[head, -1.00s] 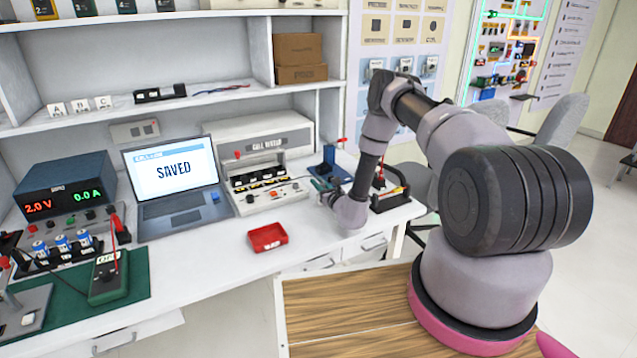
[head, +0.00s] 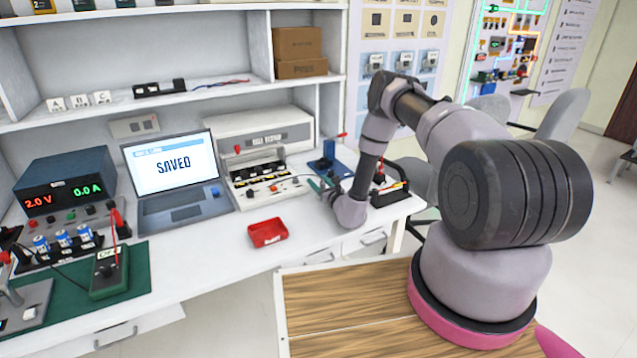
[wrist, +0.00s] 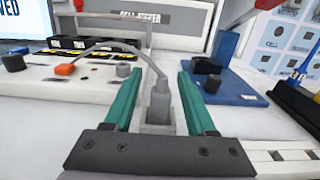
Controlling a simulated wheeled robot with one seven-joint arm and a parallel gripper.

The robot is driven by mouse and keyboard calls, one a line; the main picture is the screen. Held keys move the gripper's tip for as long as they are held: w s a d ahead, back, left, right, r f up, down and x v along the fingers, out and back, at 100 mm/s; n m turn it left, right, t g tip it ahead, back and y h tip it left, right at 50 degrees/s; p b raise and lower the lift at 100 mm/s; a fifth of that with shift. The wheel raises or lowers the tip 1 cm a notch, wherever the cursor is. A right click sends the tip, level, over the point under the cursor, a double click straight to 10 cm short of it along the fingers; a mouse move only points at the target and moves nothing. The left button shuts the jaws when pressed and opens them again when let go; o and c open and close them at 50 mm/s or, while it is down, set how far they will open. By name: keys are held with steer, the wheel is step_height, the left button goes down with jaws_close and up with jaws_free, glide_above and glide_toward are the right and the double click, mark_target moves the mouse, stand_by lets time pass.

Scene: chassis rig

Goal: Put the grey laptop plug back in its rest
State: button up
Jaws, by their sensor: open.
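The grey plug (wrist: 160,102) stands upright between my fingers in the wrist view, with a grey cable rising from its top and arching left. Its lower end meets a small pale grey block (wrist: 155,129), which looks like its rest; I cannot tell how deep it sits. My gripper (wrist: 158,74) is open, with a teal finger on each side of the plug and a visible gap to both. In the head view my gripper (head: 320,184) is low over the bench, right of the cell tester (head: 262,150). The plug is too small to make out there.
A blue stand (wrist: 228,86) is close to the right finger. The cell tester's panel with an orange connector (wrist: 65,69) lies to the left. The laptop (head: 180,185) reads SAVED. A red tray (head: 268,232) sits near the bench's front edge, with clear bench around it.

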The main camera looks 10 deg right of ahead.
steer(key=shift+s, duration=0.1)
steer(key=v, duration=1)
steer(key=shift+s+d, duration=0.15)
steer(key=shift+s, duration=0.15)
